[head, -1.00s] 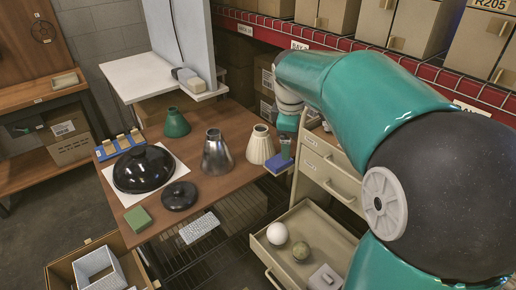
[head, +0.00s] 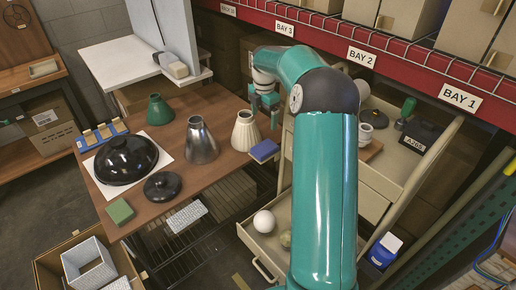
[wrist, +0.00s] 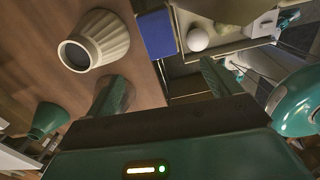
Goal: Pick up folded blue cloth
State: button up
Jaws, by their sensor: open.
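The folded blue cloth (head: 264,150) lies at the right edge of the wooden table, beside the cream ribbed shade. In the wrist view the blue cloth (wrist: 157,35) shows flat beyond the fingers, between their two lines. My gripper (head: 266,110) is above and just behind the cloth in the head view, apart from it. Its two green fingers (wrist: 167,85) are spread wide with nothing between them. The cloth's near end is clear of the fingers in the wrist view.
The cream shade (head: 246,131) stands close to the left of the cloth and my gripper; the silver shade (head: 201,140) is further left. An open drawer (head: 256,240) with a white ball (head: 264,221) lies below the table's right edge. A cream cabinet (head: 375,203) stands right.

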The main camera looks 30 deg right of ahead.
jog(key=shift+d+f, duration=0.6)
jog(key=shift+f, duration=0.1)
send_over(265, 147)
jog(key=shift+n, duration=0.4)
notch_tip(265, 147, down, 8)
jog(key=shift+f, duration=0.15)
jog(key=shift+a+f, duration=0.1)
jog(key=shift+f, duration=2.65)
jog(key=shift+c, duration=0.4)
jog(key=c, duration=1)
